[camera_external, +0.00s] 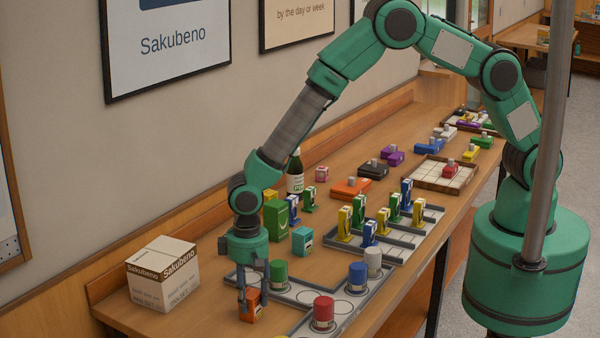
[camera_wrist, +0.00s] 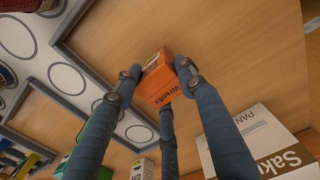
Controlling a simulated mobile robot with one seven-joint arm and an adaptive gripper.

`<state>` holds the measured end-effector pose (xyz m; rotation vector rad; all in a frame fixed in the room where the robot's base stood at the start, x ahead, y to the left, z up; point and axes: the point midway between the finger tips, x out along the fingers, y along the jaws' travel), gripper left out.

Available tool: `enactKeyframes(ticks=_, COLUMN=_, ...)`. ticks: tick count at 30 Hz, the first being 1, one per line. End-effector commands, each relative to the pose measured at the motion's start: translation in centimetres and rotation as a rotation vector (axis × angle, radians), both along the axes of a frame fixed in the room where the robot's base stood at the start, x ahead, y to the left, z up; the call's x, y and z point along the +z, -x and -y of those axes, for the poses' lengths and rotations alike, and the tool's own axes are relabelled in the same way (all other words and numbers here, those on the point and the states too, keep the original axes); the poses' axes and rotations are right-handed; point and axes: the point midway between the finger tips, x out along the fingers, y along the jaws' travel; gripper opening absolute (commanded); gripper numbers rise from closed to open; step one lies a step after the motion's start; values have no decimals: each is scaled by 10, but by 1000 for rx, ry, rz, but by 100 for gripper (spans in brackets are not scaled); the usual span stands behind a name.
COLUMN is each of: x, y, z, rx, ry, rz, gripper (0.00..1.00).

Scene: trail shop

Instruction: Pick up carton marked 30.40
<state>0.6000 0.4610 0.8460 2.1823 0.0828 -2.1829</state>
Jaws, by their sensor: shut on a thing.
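An orange carton (camera_external: 250,307) is between the fingers of my gripper (camera_external: 253,296), near the front left of the wooden counter. In the wrist view the orange carton (camera_wrist: 164,88) has dark lettering that looks like "Wrenfix". The fingers of my gripper (camera_wrist: 157,80) are shut on its sides. I cannot read 30.40 on it, and I cannot tell whether it touches the counter or hangs just above. A teal carton (camera_external: 303,241) and a tall green carton (camera_external: 276,221) stand behind my gripper.
A large Sakubeno box (camera_external: 162,285) stands to the left. A grey tray (camera_external: 300,290) with round spots holds green (camera_external: 279,273), blue (camera_external: 357,277) and red (camera_external: 323,313) cylinders at the right. A dark bottle (camera_external: 295,180) stands behind. Bare counter lies between the box and tray.

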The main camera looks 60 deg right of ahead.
Motion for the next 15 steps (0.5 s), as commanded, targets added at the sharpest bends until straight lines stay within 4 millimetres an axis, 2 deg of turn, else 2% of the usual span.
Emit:
enactKeyframes(ticks=8, x=19, y=-1, z=0, rx=0, ry=-1, rz=2, gripper=11)
enactKeyframes(ticks=15, x=54, y=0, z=0, rx=0, ry=-1, rz=1, gripper=11)
